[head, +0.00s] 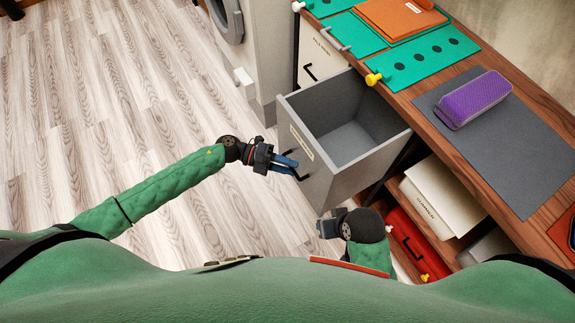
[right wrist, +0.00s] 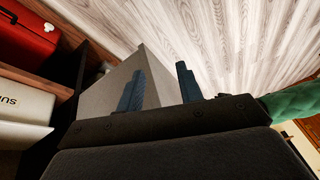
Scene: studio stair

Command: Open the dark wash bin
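The dark wash bin (head: 325,185) is a grey, open-topped, drawer-like bin. It stands pulled well out from under the counter, and its inside looks empty. A pale label and a black handle (head: 294,151) are on its front. My left gripper (head: 293,166) is at that handle, its blue fingers close together on the bar. The exact contact is small and partly hidden. My right gripper (head: 322,228) is near the bin's lower right side. In the right wrist view its fingers (right wrist: 160,88) are apart and empty, with a grey bin surface (right wrist: 165,75) beyond them.
A wooden counter (head: 465,150) carries a purple block-like object (head: 473,99), a dark mat (head: 510,150) and green mats. A white-fronted bin (head: 318,62) is beside the grey one. Lower shelves hold a white box (head: 440,200) and a red case (head: 405,235). Floor at left is clear.

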